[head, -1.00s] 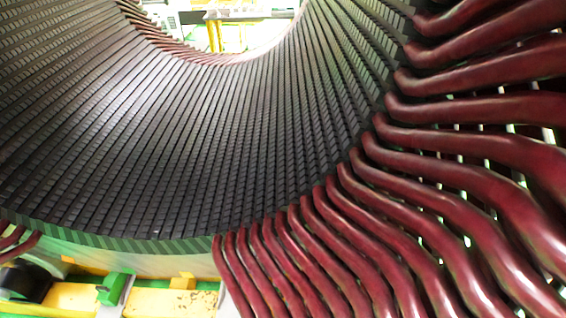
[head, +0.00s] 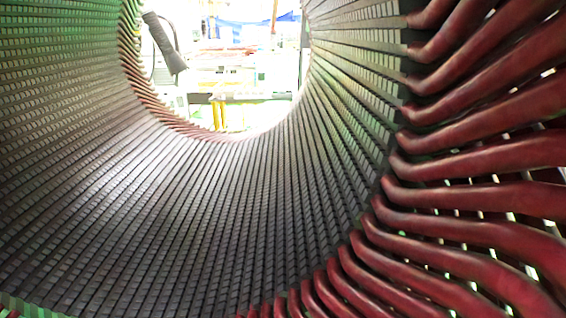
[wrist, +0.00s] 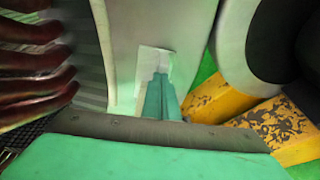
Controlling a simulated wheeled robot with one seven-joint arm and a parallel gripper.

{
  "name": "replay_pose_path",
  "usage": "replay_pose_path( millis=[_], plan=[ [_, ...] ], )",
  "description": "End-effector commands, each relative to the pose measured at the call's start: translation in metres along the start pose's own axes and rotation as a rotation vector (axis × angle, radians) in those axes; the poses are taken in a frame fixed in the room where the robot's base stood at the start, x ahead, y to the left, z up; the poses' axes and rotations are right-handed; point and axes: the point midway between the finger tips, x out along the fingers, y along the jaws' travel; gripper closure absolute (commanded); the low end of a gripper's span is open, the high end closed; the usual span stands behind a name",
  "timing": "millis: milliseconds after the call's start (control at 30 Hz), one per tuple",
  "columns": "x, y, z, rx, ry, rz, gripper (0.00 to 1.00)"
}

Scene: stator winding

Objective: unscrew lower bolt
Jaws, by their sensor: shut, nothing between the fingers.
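My gripper (wrist: 161,80) shows in the wrist view as two teal fingers close together, pointing up the picture. It is shut and empty. Its fingertips lie in front of a small white patch on a pale grey surface (wrist: 190,25); I cannot tell whether they touch it. The lower bolt cannot be made out in either view. The head view does not show my gripper. It shows the stator's dark slotted bore (head: 220,190) and its dark red winding bars (head: 480,195) on the right.
Red winding bars (wrist: 30,75) stand close on the left of the wrist view. A worn yellow beam (wrist: 280,130) and a white-rimmed dark round part (wrist: 230,45) are on the right. Green floor (wrist: 203,95) shows between. Past the bore are yellow structures (head: 240,97).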

Motion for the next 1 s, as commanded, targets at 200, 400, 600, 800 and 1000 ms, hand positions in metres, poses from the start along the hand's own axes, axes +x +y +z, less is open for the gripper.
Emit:
replay_pose_path(
  millis=[200,400,600,800,1000],
  plan=[
    [0.005,0.017,0.004,-0.006,-0.001,0.03,1.0],
    [-0.017,0.015,0.0,-0.005,-0.003,0.027,1.0],
    [-0.038,0.012,-0.005,-0.005,-0.003,0.021,1.0],
    [-0.052,0.01,-0.009,-0.004,-0.005,0.019,1.0],
    [-0.053,0.009,-0.009,-0.004,-0.005,0.018,1.0]
  ],
)
